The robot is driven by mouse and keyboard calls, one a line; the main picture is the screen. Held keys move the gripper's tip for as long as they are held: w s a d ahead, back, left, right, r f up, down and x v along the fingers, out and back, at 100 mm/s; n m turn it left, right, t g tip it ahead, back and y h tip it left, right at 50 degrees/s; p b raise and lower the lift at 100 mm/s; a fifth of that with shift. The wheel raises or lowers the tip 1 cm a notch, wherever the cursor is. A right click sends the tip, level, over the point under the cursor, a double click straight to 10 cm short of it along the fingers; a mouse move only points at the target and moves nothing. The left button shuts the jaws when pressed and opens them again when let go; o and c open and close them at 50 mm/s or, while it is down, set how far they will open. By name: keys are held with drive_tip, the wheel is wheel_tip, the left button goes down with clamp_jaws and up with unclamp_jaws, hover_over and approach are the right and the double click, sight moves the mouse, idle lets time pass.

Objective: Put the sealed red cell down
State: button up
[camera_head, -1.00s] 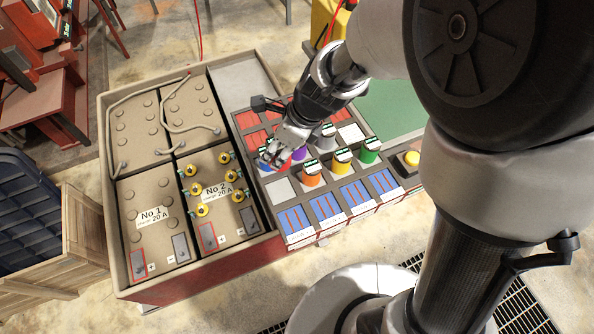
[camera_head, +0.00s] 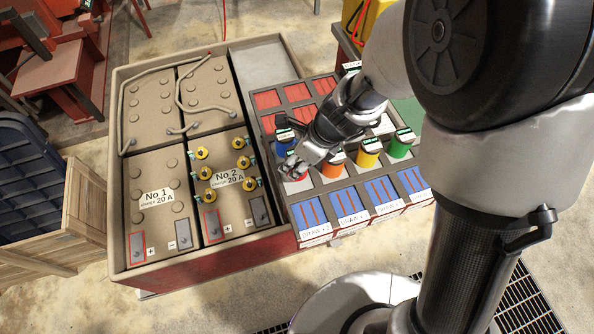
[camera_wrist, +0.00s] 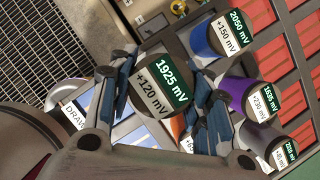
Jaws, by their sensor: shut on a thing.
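My gripper (camera_head: 293,168) is shut on the red cell (camera_head: 295,178) at the front left of the cell rack (camera_head: 299,199). In the head view the gripper covers most of the cell, leaving only a bit of red. In the wrist view the cell's top label (camera_wrist: 163,85) reads 1925 mV and +120 mV, with a finger of my gripper (camera_wrist: 165,100) on each side. The cell is over or in the front-left compartment. I cannot tell whether its base touches the floor there.
A blue cell (camera_head: 285,142) stands right behind, and orange (camera_head: 333,166), yellow (camera_head: 369,154) and green (camera_head: 401,146) cells stand to the right. A purple cell (camera_wrist: 243,95) shows in the wrist view. The battery box (camera_head: 125,200) is left of the rack.

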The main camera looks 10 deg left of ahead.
drive_tip(key=shift+f+b, duration=1.4)
drive_tip(key=shift+f, duration=0.75)
drive_tip(key=shift+f, duration=0.15)
drive_tip(key=o, duration=1.5)
